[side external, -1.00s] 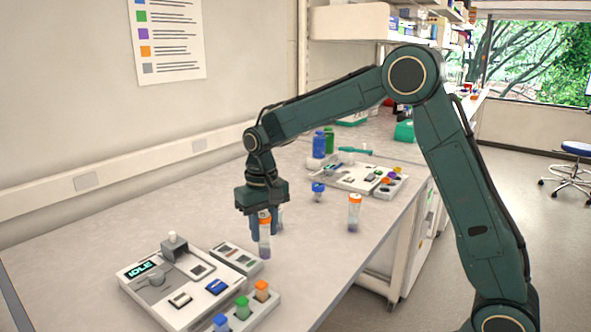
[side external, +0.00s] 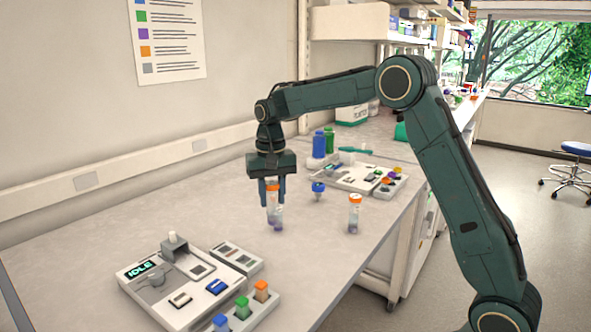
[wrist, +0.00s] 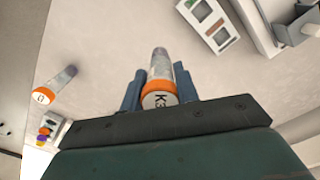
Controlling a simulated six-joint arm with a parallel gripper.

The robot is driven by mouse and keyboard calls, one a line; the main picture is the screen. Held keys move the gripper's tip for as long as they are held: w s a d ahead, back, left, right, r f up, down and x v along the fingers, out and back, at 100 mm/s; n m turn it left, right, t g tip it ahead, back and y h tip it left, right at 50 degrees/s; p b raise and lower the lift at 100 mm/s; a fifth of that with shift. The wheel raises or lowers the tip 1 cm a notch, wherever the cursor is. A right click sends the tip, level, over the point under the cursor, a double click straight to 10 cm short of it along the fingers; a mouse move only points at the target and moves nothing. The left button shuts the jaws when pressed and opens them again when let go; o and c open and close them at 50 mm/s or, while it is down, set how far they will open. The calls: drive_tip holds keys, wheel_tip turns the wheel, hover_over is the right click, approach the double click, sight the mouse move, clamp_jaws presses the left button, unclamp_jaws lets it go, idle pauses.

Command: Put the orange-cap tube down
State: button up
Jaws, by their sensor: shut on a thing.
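My gripper (side external: 273,200) is shut on an orange-cap tube (side external: 272,212), held upright just above or at the bench; I cannot tell whether its base touches. In the wrist view my gripper (wrist: 160,92) has the tube's marked orange cap (wrist: 158,97) between its fingers.
A device reading IDLE (side external: 170,285) and a rack with blue, green and orange caps (side external: 262,308) are at the front. A blue-capped item (side external: 318,190), a second station (side external: 365,178) and blue and green bottles (side external: 319,145) stand behind. Bare bench (side external: 310,260) lies in front right.

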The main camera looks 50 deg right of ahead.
drive_tip(key=s+d+r+m, duration=0.1)
drive_tip(key=d+r+m, duration=0.4)
drive_tip(key=d, duration=0.6)
drive_tip(key=s+d+r+m, duration=0.1)
drive_tip(key=d+r+m, duration=0.4)
drive_tip(key=d, duration=0.6)
drive_tip(key=shift+s+d+r, duration=0.2)
drive_tip(key=shift+d+r, duration=0.1)
drive_tip(key=shift+r, duration=0.55)
drive_tip(key=shift+f, duration=0.15)
wheel_tip(320, 180, down, 16)
drive_tip(key=shift+r, duration=0.25)
drive_tip(key=shift+f, duration=1.95)
drive_tip(key=shift+f, duration=0.2)
drive_tip(key=o, duration=0.9)
